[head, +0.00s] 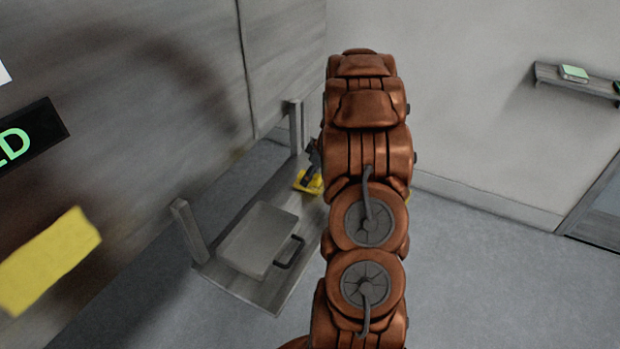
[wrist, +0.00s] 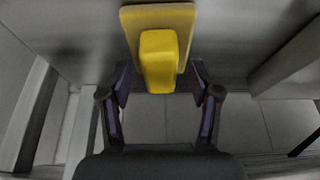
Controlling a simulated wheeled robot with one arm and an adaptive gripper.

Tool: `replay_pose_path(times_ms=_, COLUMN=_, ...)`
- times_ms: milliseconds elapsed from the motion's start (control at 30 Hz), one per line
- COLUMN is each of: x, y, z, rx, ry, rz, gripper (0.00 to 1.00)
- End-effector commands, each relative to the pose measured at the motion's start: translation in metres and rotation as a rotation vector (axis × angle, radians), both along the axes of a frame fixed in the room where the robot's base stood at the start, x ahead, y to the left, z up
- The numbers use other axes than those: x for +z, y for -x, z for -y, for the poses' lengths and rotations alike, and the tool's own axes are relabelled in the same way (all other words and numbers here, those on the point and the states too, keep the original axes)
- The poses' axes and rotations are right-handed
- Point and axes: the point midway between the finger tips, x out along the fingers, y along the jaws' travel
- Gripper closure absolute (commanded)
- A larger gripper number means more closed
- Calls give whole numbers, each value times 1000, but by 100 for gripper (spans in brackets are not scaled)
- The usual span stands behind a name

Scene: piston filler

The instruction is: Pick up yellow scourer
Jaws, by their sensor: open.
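The yellow scourer (wrist: 160,60) fills the upper middle of the wrist view, a raised yellow block on a flatter, paler yellow plate. In the head view a small yellow piece (head: 307,182) shows at the far end of a low grey platform, partly hidden by my arm. My gripper (wrist: 160,82) is open, with one finger on each side of the scourer's lower part. I cannot tell whether the fingers touch it. In the head view only a dark bit of my gripper (head: 315,156) shows beside my arm.
A grey box (head: 258,240) with a dark handle (head: 289,252) lies on the near part of the low platform (head: 285,285). Posts (head: 189,231) (head: 296,128) rise along its wall side. A wall shelf (head: 590,87) is at the right. Floor right of my arm is clear.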

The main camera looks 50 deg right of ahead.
Motion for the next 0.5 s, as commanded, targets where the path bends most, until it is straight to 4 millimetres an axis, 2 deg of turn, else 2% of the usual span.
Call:
replay_pose_path(times_ms=367, x=-7, y=-3, z=-1, rx=0, ry=0, rz=1, gripper=38)
replay_pose_path(times_ms=500, x=-7, y=-3, z=-1, rx=0, ry=0, rz=0, gripper=52)
